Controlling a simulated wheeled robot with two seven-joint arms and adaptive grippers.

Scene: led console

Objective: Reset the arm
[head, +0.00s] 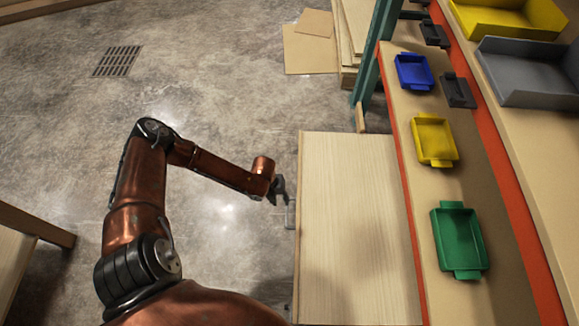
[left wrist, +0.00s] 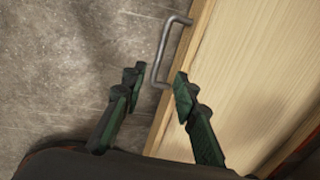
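My left gripper (head: 279,190) is at the left edge of a pale wooden cabinet (head: 350,230), close to a grey metal handle (head: 290,213) on its side. In the left wrist view, the two dark green fingers of my left gripper (left wrist: 156,88) are spread apart with nothing held between them. My right gripper is not in view.
A shelf on the right bears a blue bin (head: 413,72), a yellow bin (head: 434,140) and a green bin (head: 459,240). A teal post (head: 368,75) stands beyond the cabinet. A wooden table (head: 30,235) is at lower left. Open concrete floor (head: 230,90) lies around my left arm.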

